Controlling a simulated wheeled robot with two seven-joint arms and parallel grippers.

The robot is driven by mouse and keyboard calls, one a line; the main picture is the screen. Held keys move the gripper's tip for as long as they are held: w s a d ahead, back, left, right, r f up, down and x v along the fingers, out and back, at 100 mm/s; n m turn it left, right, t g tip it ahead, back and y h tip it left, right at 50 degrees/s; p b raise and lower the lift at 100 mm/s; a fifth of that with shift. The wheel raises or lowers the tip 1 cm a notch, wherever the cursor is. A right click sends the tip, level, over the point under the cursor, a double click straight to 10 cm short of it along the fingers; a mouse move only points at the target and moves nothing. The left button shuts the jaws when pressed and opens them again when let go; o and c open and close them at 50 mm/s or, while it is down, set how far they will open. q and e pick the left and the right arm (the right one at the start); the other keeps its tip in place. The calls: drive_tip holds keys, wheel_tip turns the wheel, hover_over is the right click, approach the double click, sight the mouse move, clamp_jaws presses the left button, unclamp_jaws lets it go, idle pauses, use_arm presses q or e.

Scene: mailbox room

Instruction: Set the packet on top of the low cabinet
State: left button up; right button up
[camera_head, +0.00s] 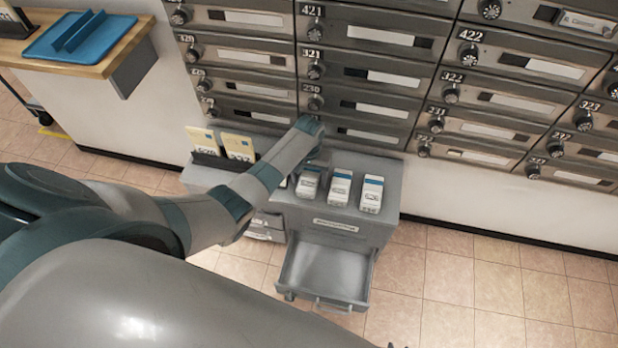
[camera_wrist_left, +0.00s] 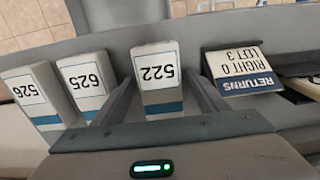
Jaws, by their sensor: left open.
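The low grey cabinet (camera_head: 385,225) stands below the mailboxes. Three white packets with blue bands stand in a row on its top: the left one (camera_head: 308,183), the middle one (camera_head: 340,188) and the right one (camera_head: 371,194). In the head view my left arm hides the gripper's fingertips.
A drawer (camera_head: 325,277) of the cabinet stands open at the front. A returns card (camera_wrist_left: 243,72) lies beside packet 522. Yellow numbered cards (camera_head: 238,146) stand in a dark holder at the cabinet's left. Mailboxes (camera_head: 380,75) rise behind. A blue tray (camera_head: 80,37) sits on a wooden shelf.

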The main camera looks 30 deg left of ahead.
sight(309, 178)
use_arm(q)
wheel_tip(309, 178, up, 12)
drive_tip(key=p, duration=0.1)
drive_tip(key=shift+r+p, duration=0.2)
drive_tip(key=shift+p, duration=0.1)
use_arm(e)
drive_tip(key=shift+w+a+r+t, duration=0.5)
drive_tip(key=shift+a+r+t, duration=0.1)
drive_tip(key=shift+a, duration=0.1)
drive_tip(key=shift+w, duration=0.1)
